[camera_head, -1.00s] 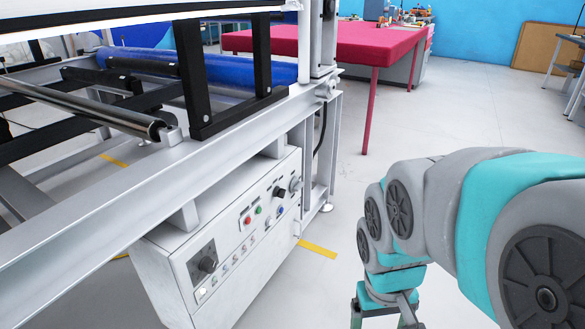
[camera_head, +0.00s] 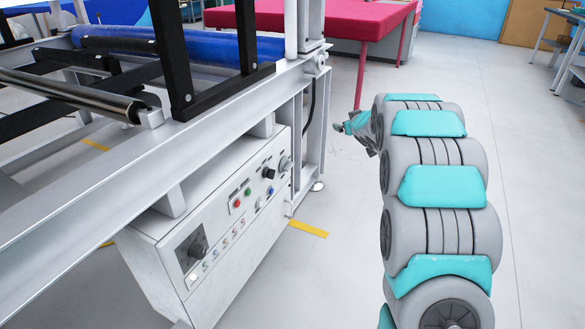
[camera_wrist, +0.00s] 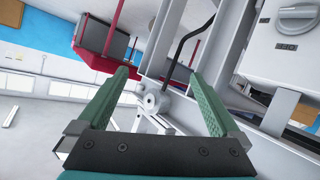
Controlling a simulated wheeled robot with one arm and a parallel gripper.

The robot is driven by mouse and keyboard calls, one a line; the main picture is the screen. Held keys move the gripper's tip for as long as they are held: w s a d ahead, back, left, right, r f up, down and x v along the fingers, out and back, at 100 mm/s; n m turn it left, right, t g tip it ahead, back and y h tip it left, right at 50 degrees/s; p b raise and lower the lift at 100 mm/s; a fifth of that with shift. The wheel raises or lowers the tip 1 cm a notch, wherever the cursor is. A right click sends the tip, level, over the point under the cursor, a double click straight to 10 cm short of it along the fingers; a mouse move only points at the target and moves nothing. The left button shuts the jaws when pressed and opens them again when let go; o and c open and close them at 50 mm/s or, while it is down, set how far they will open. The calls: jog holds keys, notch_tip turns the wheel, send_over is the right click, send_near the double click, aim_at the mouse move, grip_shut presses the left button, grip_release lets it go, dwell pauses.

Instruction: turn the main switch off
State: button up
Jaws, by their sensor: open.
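I cannot read which is the main switch. My gripper (camera_head: 345,127) is open and empty, beyond the box's far end and pointing left. In the wrist view its green fingers (camera_wrist: 160,76) are apart, with nothing between them.
The machine's grey frame and upright post (camera_head: 312,120) stand close to my gripper on the left. A black cable (camera_wrist: 187,40) hangs by the post. A red table (camera_head: 350,20) is behind. The floor between machine and arm is free, with a yellow strip (camera_head: 308,228).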

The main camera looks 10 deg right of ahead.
jog(key=w+a+f+n+t+y, duration=0.1)
jog(key=w+a+f+n+y, duration=0.15)
jog(key=w, duration=0.25)
jog(key=n+g+y, duration=0.4)
jog(key=n+y, duration=0.2)
jog(key=y, duration=0.7)
send_near(291, 166)
jog(key=x, duration=0.2)
jog(key=shift+x, duration=3.75)
jog(key=c, duration=1.4)
